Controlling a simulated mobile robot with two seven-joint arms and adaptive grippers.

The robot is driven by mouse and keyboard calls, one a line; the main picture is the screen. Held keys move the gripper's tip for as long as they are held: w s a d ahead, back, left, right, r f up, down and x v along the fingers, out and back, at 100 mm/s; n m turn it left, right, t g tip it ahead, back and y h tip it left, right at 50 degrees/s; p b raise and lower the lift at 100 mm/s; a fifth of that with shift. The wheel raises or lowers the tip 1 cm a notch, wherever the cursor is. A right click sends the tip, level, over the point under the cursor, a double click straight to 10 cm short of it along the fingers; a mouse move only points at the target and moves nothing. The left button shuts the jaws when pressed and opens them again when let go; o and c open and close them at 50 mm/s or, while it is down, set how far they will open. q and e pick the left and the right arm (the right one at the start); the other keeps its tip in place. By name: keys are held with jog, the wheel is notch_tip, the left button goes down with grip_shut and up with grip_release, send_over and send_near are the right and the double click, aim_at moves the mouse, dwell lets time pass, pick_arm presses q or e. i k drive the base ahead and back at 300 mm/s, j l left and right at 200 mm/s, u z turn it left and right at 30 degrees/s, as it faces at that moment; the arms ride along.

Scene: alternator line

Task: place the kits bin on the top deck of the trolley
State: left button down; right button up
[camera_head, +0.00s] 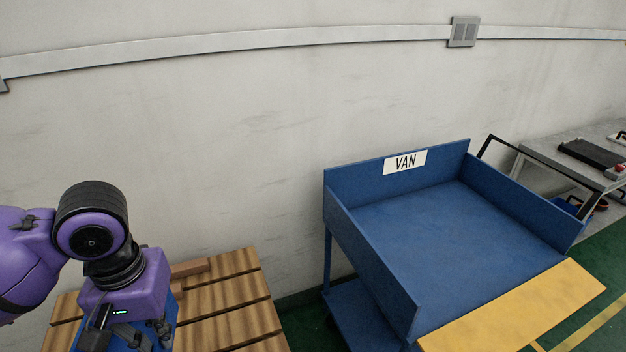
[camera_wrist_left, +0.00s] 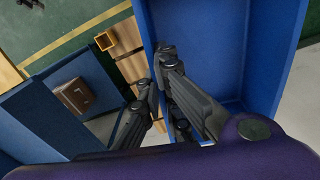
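The blue trolley (camera_head: 450,225) stands right of centre in the head view. Its walled top deck is empty and a white VAN label is on its back wall. My left gripper hangs at the lower left in the head view, its fingers hidden. In the left wrist view the fingers of my left gripper (camera_wrist_left: 158,80) are close together on either side of a blue bin wall and appear shut on it. This bin (camera_wrist_left: 213,45), which I take for the kits bin, looks empty where visible; its label is not visible. Blue bin parts (camera_head: 165,330) also show below the gripper. My right gripper is not in view.
A slatted wooden pallet (camera_head: 225,325) lies left of the trolley, with a gap between them. A yellow flap (camera_head: 520,310) is at the trolley's front. A grey bench (camera_head: 560,160) stands at the right.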

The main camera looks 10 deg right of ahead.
aim_at(429, 241)
jog(key=l+z, duration=0.15)
jog(key=z, duration=0.25)
jog(key=i+l+z, duration=0.1)
jog(key=z, duration=0.3)
jog(key=i+l+z, duration=0.1)
jog(key=z, duration=0.25)
jog(key=i+l, duration=0.8)
jog(key=i, duration=0.2)
